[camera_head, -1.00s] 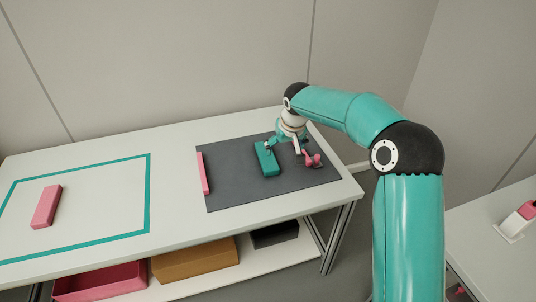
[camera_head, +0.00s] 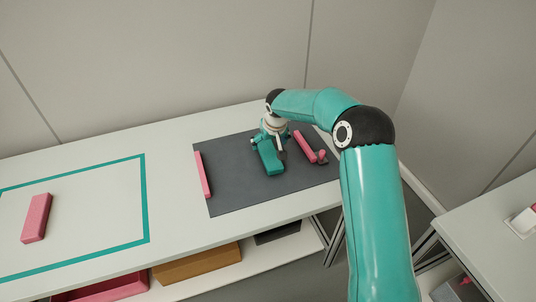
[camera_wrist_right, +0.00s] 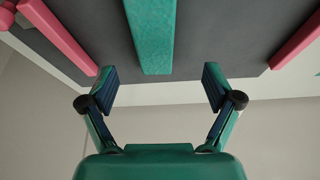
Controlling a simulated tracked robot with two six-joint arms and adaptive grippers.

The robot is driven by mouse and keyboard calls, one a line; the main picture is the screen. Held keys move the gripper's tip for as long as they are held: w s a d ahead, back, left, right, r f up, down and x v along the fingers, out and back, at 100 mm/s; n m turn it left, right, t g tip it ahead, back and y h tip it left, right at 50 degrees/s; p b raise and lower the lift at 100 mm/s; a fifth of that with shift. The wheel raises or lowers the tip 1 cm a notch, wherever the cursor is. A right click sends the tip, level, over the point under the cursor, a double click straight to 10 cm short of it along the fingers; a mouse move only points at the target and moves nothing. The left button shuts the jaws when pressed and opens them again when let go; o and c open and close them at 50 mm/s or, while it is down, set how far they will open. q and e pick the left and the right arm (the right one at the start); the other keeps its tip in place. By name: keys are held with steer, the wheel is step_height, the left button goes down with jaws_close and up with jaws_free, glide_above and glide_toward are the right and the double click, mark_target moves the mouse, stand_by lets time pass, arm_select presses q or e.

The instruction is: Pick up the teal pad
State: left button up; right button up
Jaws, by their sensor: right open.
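The teal pad (camera_head: 270,160) is an oblong block lying on the dark grey mat (camera_head: 235,185) on the table. In the right wrist view the pad (camera_wrist_right: 153,30) runs in from the top edge, centred between my spread fingers. My right gripper (camera_head: 270,138) is at the far end of the pad in the head view, partly hidden by its own wrist. In the wrist view my right gripper (camera_wrist_right: 160,80) is open and empty, with a gap to the pad on both sides. My left gripper is not in view.
Pink bars lie on the mat to the left (camera_head: 202,174) and right (camera_head: 305,147) of the pad. A small pink knobbed piece (camera_head: 322,156) is beside the right bar. Another pink block (camera_head: 36,218) lies inside a teal outline. Bins stand on the lower shelf.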

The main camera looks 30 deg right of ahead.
mark_target(269, 152)
steer(key=shift+d+p+x, duration=0.25)
steer(key=shift+p+x, duration=0.1)
steer(key=shift+x, duration=1.6)
steer(key=shift+d+p+x, duration=0.2)
steer(key=shift+p+x, duration=0.15)
steer(key=shift+x, duration=1.6)
steer(key=shift+c, duration=0.3)
steer(key=c, duration=1)
